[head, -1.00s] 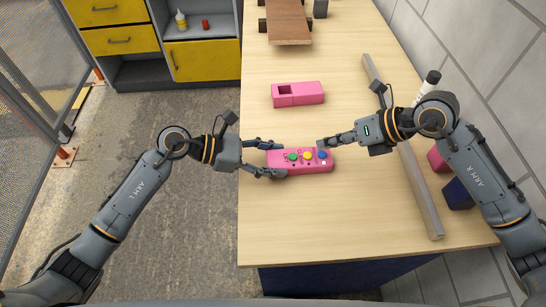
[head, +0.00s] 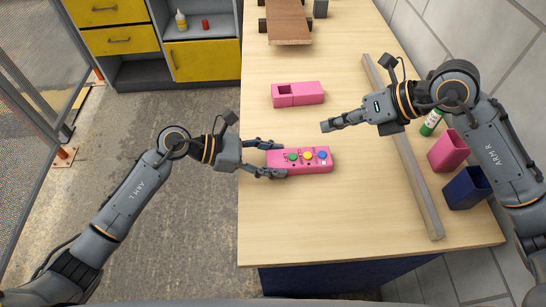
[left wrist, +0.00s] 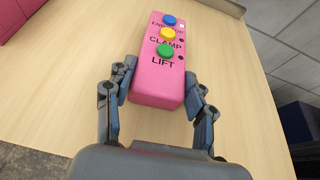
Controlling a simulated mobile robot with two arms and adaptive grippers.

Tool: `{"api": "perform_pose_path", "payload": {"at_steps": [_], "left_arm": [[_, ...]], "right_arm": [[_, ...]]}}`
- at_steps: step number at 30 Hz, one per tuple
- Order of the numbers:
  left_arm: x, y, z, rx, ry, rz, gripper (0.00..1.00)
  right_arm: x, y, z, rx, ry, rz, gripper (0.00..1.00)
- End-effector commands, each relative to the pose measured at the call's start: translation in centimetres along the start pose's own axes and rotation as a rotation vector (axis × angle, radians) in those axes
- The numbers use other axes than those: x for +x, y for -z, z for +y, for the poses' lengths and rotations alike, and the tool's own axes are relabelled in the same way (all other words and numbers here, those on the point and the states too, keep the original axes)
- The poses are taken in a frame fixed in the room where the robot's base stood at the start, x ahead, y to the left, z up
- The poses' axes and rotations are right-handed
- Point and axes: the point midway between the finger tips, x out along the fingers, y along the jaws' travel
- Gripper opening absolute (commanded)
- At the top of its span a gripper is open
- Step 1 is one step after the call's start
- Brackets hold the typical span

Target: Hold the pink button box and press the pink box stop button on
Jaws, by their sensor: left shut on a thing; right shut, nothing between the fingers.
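The pink button box (head: 300,168) lies on the table with a green, a yellow and a blue button on top. In the left wrist view the box (left wrist: 155,87) shows the labels LIFT by the green button (left wrist: 165,50), CLAMP by the yellow button (left wrist: 167,34), and a partly hidden label by the blue button (left wrist: 169,20). A small pale square sits beside the blue button; the marks beside the others are dark. My left gripper (head: 278,158) is shut on the box's green-button end. My right gripper (head: 326,126) is shut and empty, beyond the box and clear of its buttons.
A second pink box (head: 298,94) with a square opening lies farther back. A long grey bar (head: 406,155) runs along the right side. The table's front is clear.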

Motion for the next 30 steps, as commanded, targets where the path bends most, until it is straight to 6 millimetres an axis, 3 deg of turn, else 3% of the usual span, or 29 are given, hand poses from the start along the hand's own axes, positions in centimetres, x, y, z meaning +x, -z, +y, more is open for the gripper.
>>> {"api": "perform_pose_path", "payload": {"at_steps": [5, 6, 9, 22, 30], "left_arm": [[0.0, 0.1, 0.0, -0.001, 0.001, 0.003, 0.16], [0.0, 0.1, 0.0, -0.001, 0.001, 0.002, 0.58], [0.0, 0.1, 0.0, -0.001, 0.001, 0.002, 0.79], [-0.6, 0.1, 0.0, 0.000, -0.001, 0.002, 0.81], [-5.7, 0.2, 0.1, -0.001, -0.003, 0.006, 0.81]], "right_arm": [[0.0, 0.0, 0.0, 0.000, 0.000, 0.000, 0.00], [0.0, 0.0, 0.0, 0.000, 0.000, 0.000, 0.00], [0.0, 0.0, 0.0, 0.001, 0.000, 0.000, 0.00], [0.0, 0.0, 0.0, 0.001, 0.000, 0.000, 0.00], [0.0, 0.0, 0.0, 0.001, 0.000, 0.000, 0.00]]}}
